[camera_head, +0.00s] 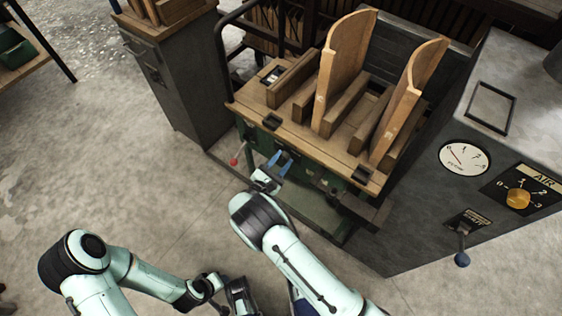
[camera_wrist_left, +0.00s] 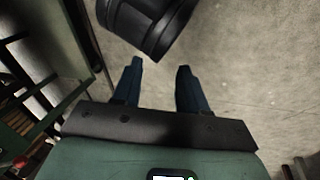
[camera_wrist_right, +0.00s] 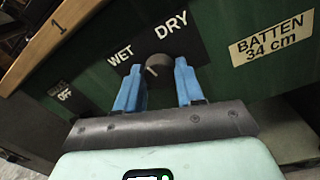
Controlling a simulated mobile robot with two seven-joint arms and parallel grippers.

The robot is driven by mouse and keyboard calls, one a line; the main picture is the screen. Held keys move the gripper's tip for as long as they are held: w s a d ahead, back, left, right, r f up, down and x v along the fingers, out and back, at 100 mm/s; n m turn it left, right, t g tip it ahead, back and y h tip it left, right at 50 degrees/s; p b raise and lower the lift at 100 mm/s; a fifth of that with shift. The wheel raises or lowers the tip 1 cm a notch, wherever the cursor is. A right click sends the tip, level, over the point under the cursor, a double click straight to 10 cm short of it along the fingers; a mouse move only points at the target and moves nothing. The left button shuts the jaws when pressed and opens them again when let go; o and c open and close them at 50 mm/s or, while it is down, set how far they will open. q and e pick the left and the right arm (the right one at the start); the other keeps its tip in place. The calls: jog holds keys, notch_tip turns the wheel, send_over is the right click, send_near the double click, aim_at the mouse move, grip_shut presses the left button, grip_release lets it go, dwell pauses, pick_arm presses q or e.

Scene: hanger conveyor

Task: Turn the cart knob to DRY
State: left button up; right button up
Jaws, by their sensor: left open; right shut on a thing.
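The cart knob (camera_wrist_right: 158,68) is a dark round knob on the cart's green front panel (camera_wrist_right: 95,82). WET (camera_wrist_right: 121,55) is printed at its upper left and DRY (camera_wrist_right: 171,24) above it. A pale mark shows on the knob's left part; its exact pointing is hard to tell. My right gripper (camera_wrist_right: 158,78) is shut on the knob, one blue finger on each side. In the head view my right gripper (camera_head: 279,163) is at the cart front and hides the knob. My left gripper (camera_wrist_left: 158,65) is open and empty, low over the floor.
The cart's wooden top (camera_head: 341,158) holds curved boards (camera_head: 337,75) and wooden blocks. A red-tipped lever (camera_head: 234,162) sticks out left of my right gripper. A grey machine (camera_head: 420,215) with a gauge and AIR dial stands right. A grey cabinet (camera_head: 180,75) stands left. Open floor lies left.

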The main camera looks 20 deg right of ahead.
jog(key=m+b, duration=0.1)
jog(key=m, duration=0.4)
jog(key=shift+a+f+m, duration=0.1)
jog(key=shift+m, duration=0.3)
pick_arm(q)
jog(key=w+f, duration=0.1)
jog(key=w+a+f+t, duration=0.1)
jog(key=shift+w+a, duration=0.2)
jog(key=shift+w, duration=0.15)
pick_arm(e)
jog(key=m, duration=0.6)
jog(key=shift+h, duration=0.3)
pick_arm(q)
jog(key=shift+b, duration=0.3)
pick_arm(e)
jog(key=shift+m, duration=0.3)
jog(key=o, duration=1)
jog(key=shift+o, duration=0.2)
pick_arm(q)
jog(key=shift+s+d+r+g+p, duration=0.15)
jog(key=shift+s+d+r+p, duration=0.15)
jog(key=shift+s, duration=0.2)
jog(key=shift+s+d+r+g+p, duration=0.15)
jog(key=shift+s+d+r+p, duration=0.05)
jog(key=shift+s+r+p, duration=0.2)
pick_arm(e)
jog(key=r+v, duration=0.1)
jog(key=v, duration=1.2)
jog(key=shift+a+f, duration=0.25)
jog(key=shift+f, duration=0.15)
